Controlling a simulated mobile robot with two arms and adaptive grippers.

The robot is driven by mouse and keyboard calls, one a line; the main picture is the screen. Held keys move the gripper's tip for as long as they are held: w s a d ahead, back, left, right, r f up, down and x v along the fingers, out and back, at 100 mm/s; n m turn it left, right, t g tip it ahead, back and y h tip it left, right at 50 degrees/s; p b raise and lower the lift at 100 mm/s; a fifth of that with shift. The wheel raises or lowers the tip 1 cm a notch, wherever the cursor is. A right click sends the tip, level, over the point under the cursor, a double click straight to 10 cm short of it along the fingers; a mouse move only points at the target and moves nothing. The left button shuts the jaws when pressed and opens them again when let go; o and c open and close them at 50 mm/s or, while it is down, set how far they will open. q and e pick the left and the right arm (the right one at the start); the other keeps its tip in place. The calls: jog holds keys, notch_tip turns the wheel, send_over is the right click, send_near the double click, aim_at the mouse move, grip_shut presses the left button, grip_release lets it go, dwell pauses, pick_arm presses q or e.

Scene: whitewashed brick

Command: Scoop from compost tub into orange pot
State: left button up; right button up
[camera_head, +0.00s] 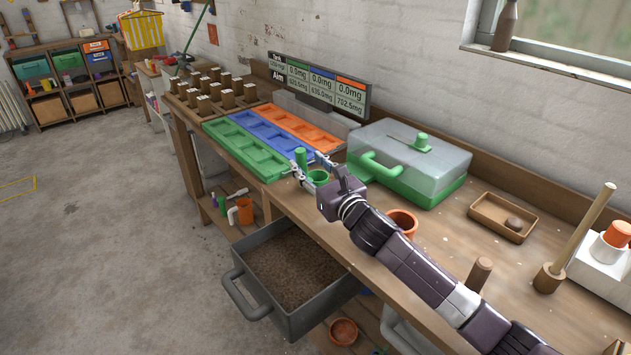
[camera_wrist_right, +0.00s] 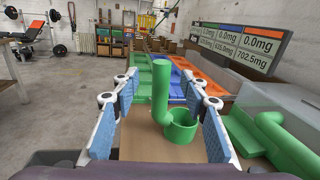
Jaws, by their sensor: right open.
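A green scoop (camera_head: 301,158) with an upright handle and round cup stands on the bench; the right wrist view also shows it (camera_wrist_right: 161,92). My right gripper (camera_head: 311,170) is open with its blue-padded fingers on either side of the scoop's handle; the cup looks empty. The grey compost tub (camera_head: 325,304), full of brown compost, sticks out below the bench's front edge. An orange pot (camera_head: 403,219) stands on the bench behind my right arm, which partly hides it. My left gripper is not in view.
Green (camera_head: 243,150), blue (camera_head: 268,135) and orange (camera_head: 300,127) trays lie beyond the scoop, before a display board (camera_head: 318,84). A green propagator with clear lid (camera_head: 410,160) and a wooden tray (camera_head: 502,217) stand at the wall. A dibber (camera_head: 578,240) stands at right.

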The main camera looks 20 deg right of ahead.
aim_at(303, 158)
jog(key=w+p, duration=0.1)
jog(key=w, duration=0.1)
jog(key=shift+w, duration=0.35)
jog(key=w, duration=0.3)
jog(key=shift+a+f, duration=0.15)
jog(key=shift+a, duration=0.15)
jog(key=shift+s, duration=0.1)
jog(key=c, duration=0.4)
jog(key=shift+c, duration=1.2)
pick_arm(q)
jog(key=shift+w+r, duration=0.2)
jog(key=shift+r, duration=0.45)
pick_arm(e)
grip_shut()
